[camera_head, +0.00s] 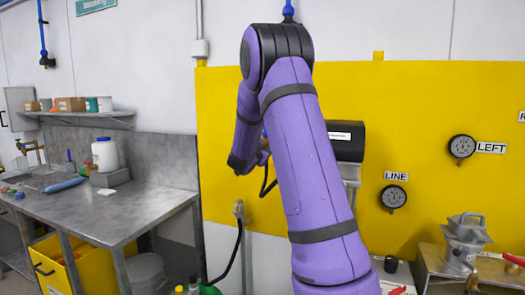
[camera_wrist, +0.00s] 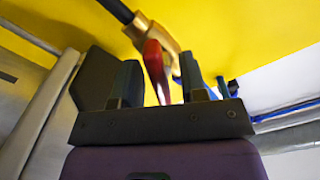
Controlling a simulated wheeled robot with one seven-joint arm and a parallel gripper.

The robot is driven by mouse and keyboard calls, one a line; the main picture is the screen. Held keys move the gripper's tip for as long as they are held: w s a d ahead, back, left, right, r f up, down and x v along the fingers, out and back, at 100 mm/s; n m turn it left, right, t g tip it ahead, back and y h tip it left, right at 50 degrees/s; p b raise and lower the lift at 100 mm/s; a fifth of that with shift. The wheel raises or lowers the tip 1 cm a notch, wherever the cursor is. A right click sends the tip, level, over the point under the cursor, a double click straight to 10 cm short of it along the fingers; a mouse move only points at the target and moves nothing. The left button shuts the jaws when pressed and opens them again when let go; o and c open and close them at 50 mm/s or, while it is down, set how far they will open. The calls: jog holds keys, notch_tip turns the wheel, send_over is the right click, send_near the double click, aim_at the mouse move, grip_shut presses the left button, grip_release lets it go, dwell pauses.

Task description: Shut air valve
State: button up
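The air valve shows in the wrist view as a brass body (camera_wrist: 164,38) with a red lever (camera_wrist: 156,68), in front of the yellow panel. My gripper (camera_wrist: 160,63) is open, with its two dark fingers apart. The red lever lies between the fingers in the picture, with a visible gap on each side. I cannot tell how deep it sits between them or whether either finger touches it. In the head view my purple arm hides the valve and most of the gripper.
A black hose (camera_wrist: 116,10) runs to the brass body. The yellow panel (camera_head: 430,105) carries a LINE gauge (camera_head: 393,197) and a LEFT gauge (camera_head: 461,147). A steel bench (camera_head: 90,211) stands at left.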

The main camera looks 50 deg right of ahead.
jog(key=shift+c, duration=0.4)
grip_shut()
jog(key=shift+m, duration=0.3)
jog(key=m, duration=0.5)
jog(key=shift+m, duration=0.3)
jog(key=m, duration=0.5)
jog(key=shift+f, duration=0.1)
jog(key=shift+m, duration=0.4)
jog(key=shift+o, duration=0.4)
grip_release()
